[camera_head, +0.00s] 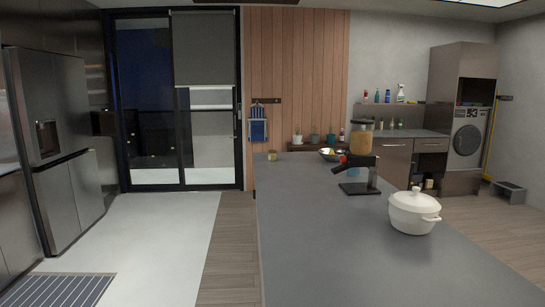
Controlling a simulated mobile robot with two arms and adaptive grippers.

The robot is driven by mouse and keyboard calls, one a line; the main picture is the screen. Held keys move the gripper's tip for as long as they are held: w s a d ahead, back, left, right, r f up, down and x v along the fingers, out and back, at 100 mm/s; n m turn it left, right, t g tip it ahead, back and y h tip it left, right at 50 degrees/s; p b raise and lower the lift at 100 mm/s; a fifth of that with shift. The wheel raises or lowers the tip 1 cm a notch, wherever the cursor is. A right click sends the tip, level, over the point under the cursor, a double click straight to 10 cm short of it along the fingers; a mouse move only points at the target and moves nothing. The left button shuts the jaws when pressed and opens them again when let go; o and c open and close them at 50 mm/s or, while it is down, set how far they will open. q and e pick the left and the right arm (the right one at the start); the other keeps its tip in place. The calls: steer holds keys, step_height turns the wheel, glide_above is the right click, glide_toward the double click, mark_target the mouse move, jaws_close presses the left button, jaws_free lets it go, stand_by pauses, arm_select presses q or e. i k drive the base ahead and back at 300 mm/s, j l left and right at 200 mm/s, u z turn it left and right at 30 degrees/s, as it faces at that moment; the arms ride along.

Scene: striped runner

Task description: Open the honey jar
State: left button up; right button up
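A small yellowish-brown jar-like item (272,155) stands at the far left end of the long grey counter (330,250). It may be the honey jar, but it is too small to read a label or tell whether its lid is on. Nothing is touching it that I can see. Neither my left gripper nor my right gripper is in view.
A black coffee grinder with an amber hopper (361,145) stands on the counter. A white lidded pot (414,212) is nearer, at right. A bowl of fruit (333,155) sits behind. The floor left of the counter is open, with a striped runner (58,290).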

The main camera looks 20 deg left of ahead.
mark_target(271, 157)
steer(key=u, duration=0.2)
steer(key=i+j+u, duration=0.15)
steer(key=j, duration=0.25)
steer(key=i+j+u, duration=0.15)
steer(key=j, duration=0.2)
steer(key=i+j+u, duration=0.1)
steer(key=j, duration=0.3)
steer(key=i+j+u, duration=0.15)
steer(key=i+j, duration=0.25)
steer(key=i, duration=0.2)
steer(key=i+j, duration=0.2)
steer(key=i, duration=0.3)
steer(key=i+j, duration=0.25)
steer(key=i, duration=0.2)
steer(key=i+j, duration=0.2)
steer(key=i, duration=1.3)
steer(key=i+z, duration=0.15)
steer(key=i, duration=0.95)
